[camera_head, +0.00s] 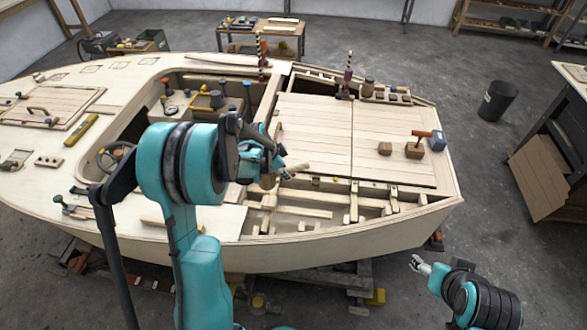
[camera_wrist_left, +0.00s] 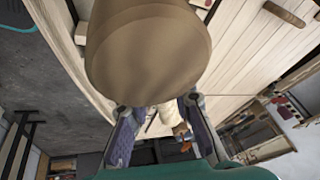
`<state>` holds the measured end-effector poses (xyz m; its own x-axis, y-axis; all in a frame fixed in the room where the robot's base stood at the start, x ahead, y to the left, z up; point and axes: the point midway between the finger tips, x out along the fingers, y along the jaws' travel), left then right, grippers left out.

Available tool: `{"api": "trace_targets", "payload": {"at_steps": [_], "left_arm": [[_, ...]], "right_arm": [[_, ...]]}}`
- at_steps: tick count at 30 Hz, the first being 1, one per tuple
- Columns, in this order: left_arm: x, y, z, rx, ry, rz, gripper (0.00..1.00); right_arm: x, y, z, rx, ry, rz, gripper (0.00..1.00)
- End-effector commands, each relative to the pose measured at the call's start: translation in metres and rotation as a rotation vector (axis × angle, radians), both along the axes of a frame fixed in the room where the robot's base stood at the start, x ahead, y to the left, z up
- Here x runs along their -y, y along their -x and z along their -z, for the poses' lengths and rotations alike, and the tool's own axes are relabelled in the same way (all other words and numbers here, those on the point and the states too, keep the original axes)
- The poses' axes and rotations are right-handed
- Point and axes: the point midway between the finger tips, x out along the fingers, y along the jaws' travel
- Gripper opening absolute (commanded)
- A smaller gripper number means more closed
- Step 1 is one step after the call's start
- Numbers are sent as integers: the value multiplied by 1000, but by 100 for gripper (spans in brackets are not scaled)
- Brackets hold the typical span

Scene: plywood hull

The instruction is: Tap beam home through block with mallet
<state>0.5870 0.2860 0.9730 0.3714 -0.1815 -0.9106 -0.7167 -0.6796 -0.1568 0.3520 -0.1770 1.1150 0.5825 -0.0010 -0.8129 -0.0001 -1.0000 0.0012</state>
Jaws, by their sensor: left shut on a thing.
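My left gripper (camera_head: 280,165) is over the near side of the hull, shut on a brown wooden thing that looks like the mallet (camera_head: 297,168). In the left wrist view its rounded brown end (camera_wrist_left: 150,50) fills the top middle, beyond my left fingers (camera_wrist_left: 160,125), and hides what lies behind it. Pale beams (camera_head: 310,211) run through the open framing below and right of the left gripper. I cannot tell which is the task's beam or block. My right gripper (camera_head: 418,264) is low at the right, off the hull, and looks open and empty.
A brown block with a reddish handle (camera_head: 414,150), a small brown block (camera_head: 385,148) and a blue thing (camera_head: 437,141) sit on the planked hatch (camera_head: 330,135). Striped posts (camera_head: 348,72) stand behind. A black bin (camera_head: 497,101) and a bench (camera_head: 560,120) are at right.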

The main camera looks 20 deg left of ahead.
Motion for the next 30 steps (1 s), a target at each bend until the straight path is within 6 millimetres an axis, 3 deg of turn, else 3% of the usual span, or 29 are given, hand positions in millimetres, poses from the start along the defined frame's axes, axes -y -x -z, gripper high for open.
{"api": "trace_targets", "payload": {"at_steps": [18, 30], "left_arm": [[-1, 0, 54, 0, 0, -2, 0], [-1, 1, 55, 1, 0, -1, 0]], "right_arm": [[0, 0, 36, 0, 0, 0, 66], [0, 0, 38, 0, 0, 0, 66]]}}
